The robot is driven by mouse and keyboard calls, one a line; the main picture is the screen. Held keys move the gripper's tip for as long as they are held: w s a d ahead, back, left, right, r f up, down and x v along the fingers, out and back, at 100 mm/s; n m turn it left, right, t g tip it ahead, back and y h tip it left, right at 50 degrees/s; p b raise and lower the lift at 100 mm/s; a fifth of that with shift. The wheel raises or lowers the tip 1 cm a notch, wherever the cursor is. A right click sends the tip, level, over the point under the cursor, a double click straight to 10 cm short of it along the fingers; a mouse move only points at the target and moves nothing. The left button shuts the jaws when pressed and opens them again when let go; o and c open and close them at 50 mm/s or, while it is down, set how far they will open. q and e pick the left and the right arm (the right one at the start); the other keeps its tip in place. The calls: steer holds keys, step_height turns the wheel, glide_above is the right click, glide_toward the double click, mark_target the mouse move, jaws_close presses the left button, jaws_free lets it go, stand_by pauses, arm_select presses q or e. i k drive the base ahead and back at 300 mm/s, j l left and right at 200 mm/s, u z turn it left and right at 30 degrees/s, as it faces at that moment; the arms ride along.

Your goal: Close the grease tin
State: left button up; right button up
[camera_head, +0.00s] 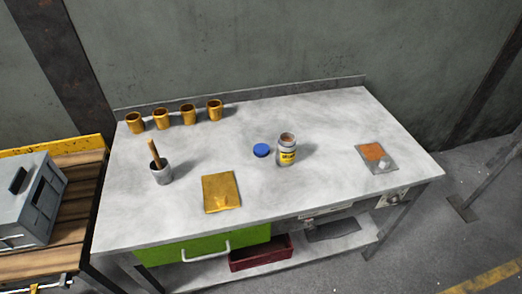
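The grease tin (286,150) is a small grey cylinder with a yellow label. It stands upright and uncovered on the worktable, with brownish contents showing at its top. A round blue lid (261,150) lies on the table just left of the tin, apart from it. Neither of my grippers shows in the head view.
The grey worktable (330,115) has several brass cups along its back left. A pot with a wooden handle (161,172), a yellow cloth (221,192) and a plate with an orange patch (377,157) also lie there. A grey toolbox (32,200) stands left.

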mark_target(286, 146)
steer(key=l+u, duration=0.15)
steer(key=u, duration=0.7)
steer(key=k+l+u, duration=0.2)
steer(key=l+u, duration=0.15)
steer(key=k+l+u, duration=0.25)
steer(key=l+u, duration=0.15)
steer(key=k+l+u, duration=0.45)
steer(key=k+l, duration=0.5)
steer(key=k, duration=0.15)
